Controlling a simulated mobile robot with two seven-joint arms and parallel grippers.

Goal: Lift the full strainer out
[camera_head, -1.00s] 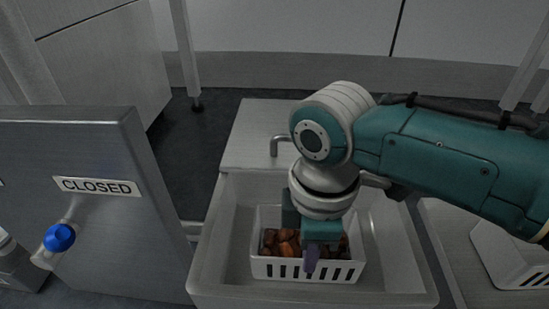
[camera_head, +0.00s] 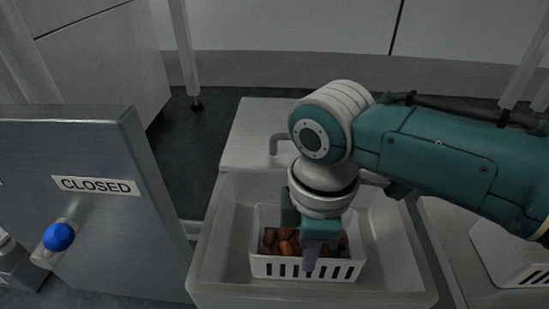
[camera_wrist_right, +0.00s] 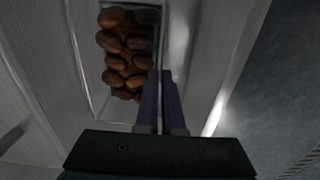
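The strainer (camera_head: 307,269) is a white slotted basket holding several brown dates (camera_head: 283,241). It stands inside the pale sink basin (camera_head: 400,262). The wrist hides part of the strainer's far side. My left gripper is not in view.
A grey metal panel with a "CLOSED" label (camera_head: 97,186) and a blue knob (camera_head: 59,237) stands left of the basin. A tap (camera_head: 276,145) is at the basin's back. Another white slotted container (camera_head: 512,262) is at the right. Dark floor lies behind.

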